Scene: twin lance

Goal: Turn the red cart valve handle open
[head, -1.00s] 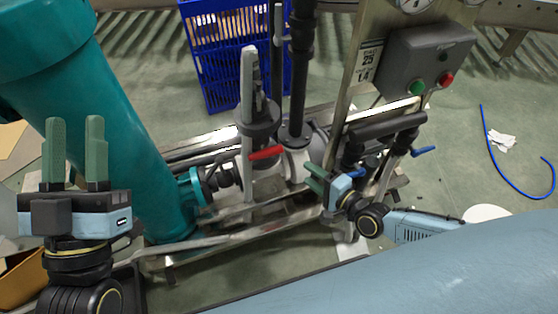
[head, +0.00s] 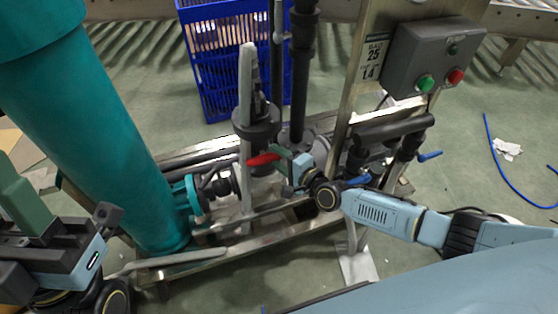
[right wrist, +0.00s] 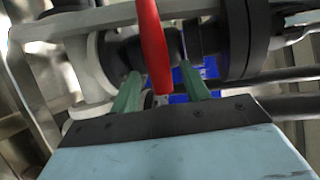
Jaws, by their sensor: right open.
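The red valve handle (head: 264,159) sticks out to the left from the pipework at the middle of the cart in the head view. In the right wrist view the red handle (right wrist: 153,45) stands upright, and its lower end lies between the two green fingertips. My right gripper (head: 287,157) is open right at the handle; it also shows in the right wrist view (right wrist: 160,90). Whether a finger touches the handle I cannot tell. My left gripper (head: 60,215) is at the left edge, partly cut off, away from the handle.
A large teal cylinder (head: 90,130) stands on the left of the metal cart frame (head: 240,248). A grey control box (head: 432,58) with green and red buttons is at upper right. Blue-handled valves (head: 430,156) sit at right. A blue crate (head: 222,60) stands behind.

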